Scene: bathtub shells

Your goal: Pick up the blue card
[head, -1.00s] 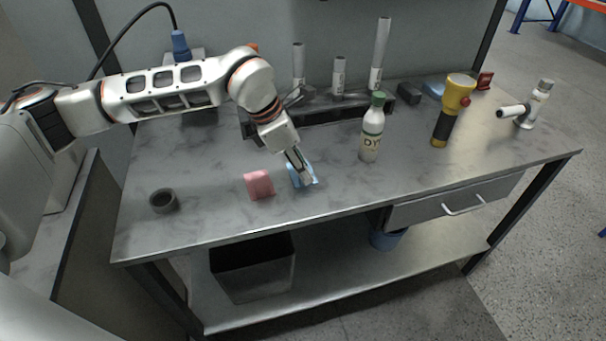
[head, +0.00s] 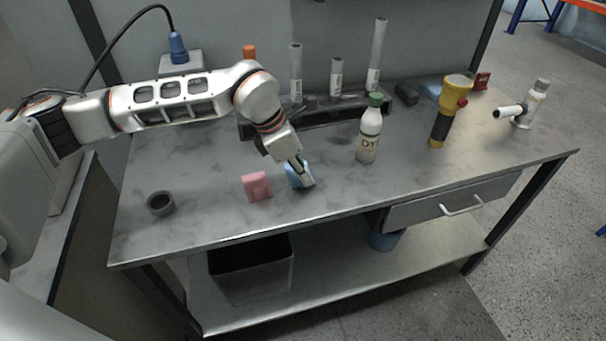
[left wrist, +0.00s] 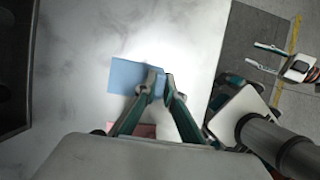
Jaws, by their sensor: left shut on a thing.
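The blue card (head: 291,176) is on the grey marbled table, right of a pink card-like piece (head: 257,186). In the left wrist view the blue card (left wrist: 128,75) lies mostly left of the fingertips, with its right part between or under them. My left gripper (head: 307,183) is down at the card, shut on it; it also shows in the left wrist view (left wrist: 160,82). The gripper hides part of the card. I cannot tell whether the card is clear of the tabletop. My right gripper is not in the head view; in the left wrist view a gripper (left wrist: 298,68) shows at the right edge, its fingers apart.
A white bottle with a green cap (head: 370,132) and a yellow flashlight (head: 452,108) stand to the right. A small grey cup (head: 160,203) is at the left. A dark rack with upright tubes (head: 336,110) is behind. The table's front strip is clear.

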